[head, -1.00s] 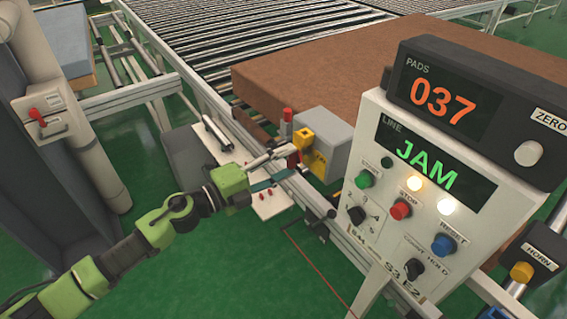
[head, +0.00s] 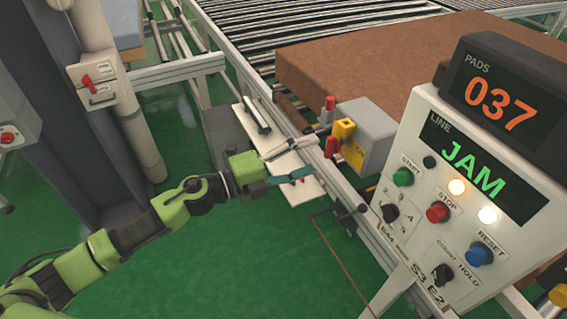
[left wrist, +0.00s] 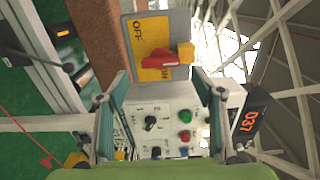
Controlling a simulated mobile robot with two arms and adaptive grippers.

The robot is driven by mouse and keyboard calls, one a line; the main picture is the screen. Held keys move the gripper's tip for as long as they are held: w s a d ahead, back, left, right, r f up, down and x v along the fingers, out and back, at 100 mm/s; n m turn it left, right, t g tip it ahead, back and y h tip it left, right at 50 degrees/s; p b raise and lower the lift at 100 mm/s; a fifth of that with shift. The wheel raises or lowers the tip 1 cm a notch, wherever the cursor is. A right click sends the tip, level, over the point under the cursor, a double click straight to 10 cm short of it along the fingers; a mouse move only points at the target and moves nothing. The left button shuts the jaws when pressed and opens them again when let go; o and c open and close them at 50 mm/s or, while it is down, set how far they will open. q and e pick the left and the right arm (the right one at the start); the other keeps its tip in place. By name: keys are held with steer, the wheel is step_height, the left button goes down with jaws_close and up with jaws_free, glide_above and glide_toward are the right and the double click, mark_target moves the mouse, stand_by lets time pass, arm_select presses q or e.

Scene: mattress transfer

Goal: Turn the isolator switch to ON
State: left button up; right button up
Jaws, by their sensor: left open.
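The isolator switch is a grey box (head: 370,132) with a yellow plate and a red handle (head: 331,147), mounted at the conveyor's side rail. In the left wrist view its yellow plate (left wrist: 152,74) carries OFF and ON lettering, with the red handle (left wrist: 160,58) across it and a yellow piece at the handle's end. My left gripper (head: 313,157) is open just left of the switch. In the left wrist view its fingers (left wrist: 163,88) are spread wide, with the handle beyond the tips and nothing between them. My right gripper is in neither view.
A control console (head: 450,205) showing JAM stands right of the switch, with a PADS display (head: 500,100) above. A brown mattress (head: 385,68) lies on the roller conveyor (head: 330,30). A pillar with a small red-handled box (head: 92,85) stands at left. Green floor is clear below my arm.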

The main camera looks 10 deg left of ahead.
arm_select(q)
steer(key=v, duration=0.7)
steer(key=shift+s+a, duration=0.25)
steer(key=shift+a, duration=0.05)
